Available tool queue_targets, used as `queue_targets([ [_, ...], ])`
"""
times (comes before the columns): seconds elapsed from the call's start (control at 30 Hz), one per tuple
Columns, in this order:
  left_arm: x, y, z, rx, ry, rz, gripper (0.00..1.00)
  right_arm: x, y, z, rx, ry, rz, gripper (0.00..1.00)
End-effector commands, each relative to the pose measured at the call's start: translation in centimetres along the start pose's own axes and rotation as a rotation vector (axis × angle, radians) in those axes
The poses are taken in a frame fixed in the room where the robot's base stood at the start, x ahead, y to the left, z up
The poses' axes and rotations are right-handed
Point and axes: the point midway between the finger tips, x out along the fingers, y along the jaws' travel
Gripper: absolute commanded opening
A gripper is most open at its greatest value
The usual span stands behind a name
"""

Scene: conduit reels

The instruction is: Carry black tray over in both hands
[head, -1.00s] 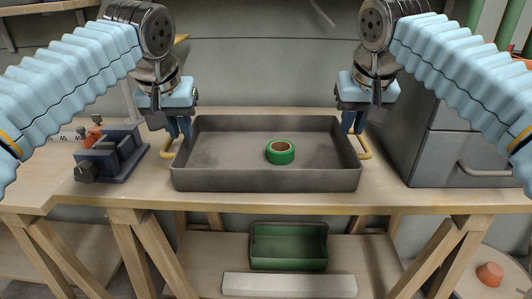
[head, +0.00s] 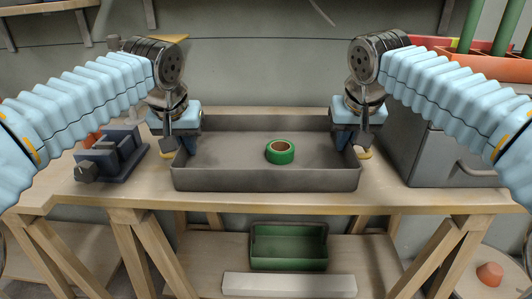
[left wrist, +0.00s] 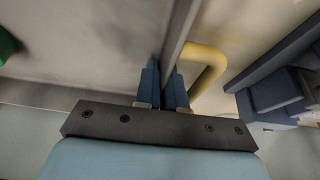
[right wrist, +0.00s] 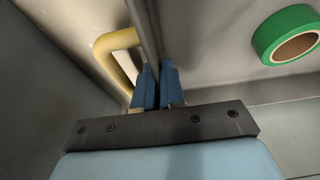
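The black tray (head: 265,180) sits level on the wooden table, showing as a dark grey open box with a yellow handle at each end. A green tape roll (head: 280,152) lies inside it, right of the middle. My left gripper (head: 180,145) is at the tray's left end wall; in the left wrist view its blue fingers (left wrist: 163,85) straddle the wall closely, beside the yellow handle (left wrist: 208,70). My right gripper (head: 350,143) is at the right end wall; in the right wrist view its fingers (right wrist: 157,82) likewise close on the wall beside the other handle (right wrist: 110,50).
A dark vise-like device (head: 110,155) stands left of the tray. A grey drawer cabinet (head: 450,150) stands close on the right. A green bin (head: 288,247) and a pale bar (head: 288,285) are below the table. Some table top is bare in front of the tray.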

Motion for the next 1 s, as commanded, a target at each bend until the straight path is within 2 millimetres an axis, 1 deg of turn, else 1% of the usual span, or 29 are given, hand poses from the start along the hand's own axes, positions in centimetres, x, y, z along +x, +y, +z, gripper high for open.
queue_targets([
  [0.27, 0.0, 0.0, 0.0, 0.000, 0.000, 0.000, 0.00, 0.0, 0.0, 0.0, 0.000, 0.001, 0.000, 0.00],
  [0.47, -0.5, 0.0, -0.2, 0.000, 0.002, 0.001, 0.00, -0.5, 0.0, -0.2, 0.000, 0.002, -0.001, 0.00],
  [0.57, -1.2, 0.0, -0.5, 0.000, 0.002, 0.001, 0.00, -1.2, 0.0, -0.5, 0.000, 0.002, -0.001, 0.00],
  [0.83, -4.0, 0.0, -1.7, 0.000, 0.001, 0.000, 0.00, -4.0, 0.0, -1.7, 0.000, 0.002, -0.001, 0.00],
  [1.0, -4.8, 0.0, -2.0, 0.000, 0.001, 0.000, 0.00, -4.8, 0.0, -2.0, 0.000, 0.001, -0.001, 0.00],
])
